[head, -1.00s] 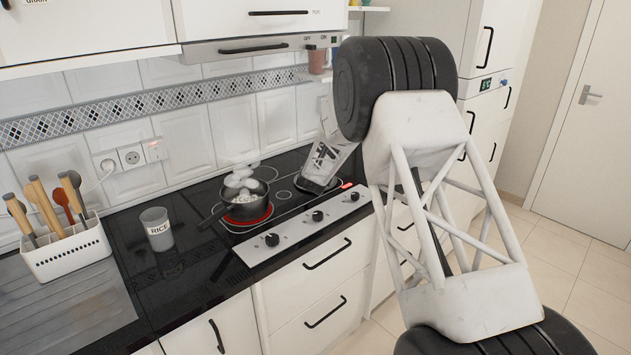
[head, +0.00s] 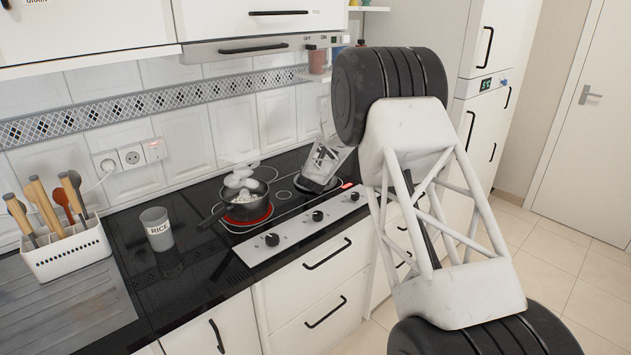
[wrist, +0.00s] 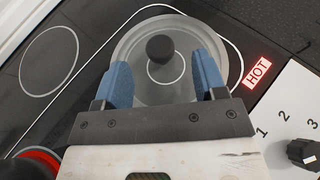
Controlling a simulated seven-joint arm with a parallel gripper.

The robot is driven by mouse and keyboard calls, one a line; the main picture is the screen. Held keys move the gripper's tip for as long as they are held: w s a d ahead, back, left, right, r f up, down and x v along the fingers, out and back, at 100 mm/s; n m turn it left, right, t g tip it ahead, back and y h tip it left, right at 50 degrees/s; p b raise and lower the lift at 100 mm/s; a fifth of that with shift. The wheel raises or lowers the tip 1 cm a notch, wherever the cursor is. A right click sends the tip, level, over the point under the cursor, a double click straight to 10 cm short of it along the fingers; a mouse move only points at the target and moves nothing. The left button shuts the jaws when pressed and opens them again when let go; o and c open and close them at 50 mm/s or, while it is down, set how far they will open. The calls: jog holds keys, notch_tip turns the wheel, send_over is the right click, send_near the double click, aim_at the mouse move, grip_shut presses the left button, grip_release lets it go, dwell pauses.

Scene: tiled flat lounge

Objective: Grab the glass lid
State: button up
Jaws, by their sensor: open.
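The glass lid (wrist: 152,88) lies on the black hob in the wrist view, a clear round disc with a dark round knob (wrist: 160,48) at its centre. My gripper (wrist: 162,62) is over the lid with its two blue fingers apart, one on each side of the knob. The fingers look empty; I cannot tell whether they touch the lid. In the head view my gripper (head: 322,158) is over the right part of the hob, and only a sliver of the lid (head: 312,184) shows beneath it.
A pot (head: 246,196) with white puffs above it stands on a glowing red ring, left of my gripper. A lit HOT sign (wrist: 257,72) is right of the lid. Control knobs (head: 317,216) line the hob's front. A RICE cup (head: 157,229) and utensil holder (head: 66,254) stand farther left.

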jog(key=shift+w, duration=0.1)
dwell(0.3)
jog(key=shift+x, duration=2.5)
jog(key=shift+f, duration=0.1)
jog(key=c, duration=1.2)
jog(key=shift+r, duration=0.85)
jog(key=shift+s+r, duration=0.25)
jog(key=shift+r, duration=0.25)
jog(key=shift+s+r, duration=0.2)
jog(key=shift+r, duration=0.35)
jog(key=shift+s+d+r, duration=0.2)
jog(key=shift+s+d, duration=0.35)
jog(key=shift+s, duration=1.9)
jog(key=shift+s+d+r, duration=0.2)
jog(key=shift+s+d, duration=0.4)
jog(key=shift+s, duration=1.9)
jog(key=shift+s+d+r, duration=0.25)
jog(key=shift+s+d, duration=0.3)
jog(key=shift+s, duration=1.9)
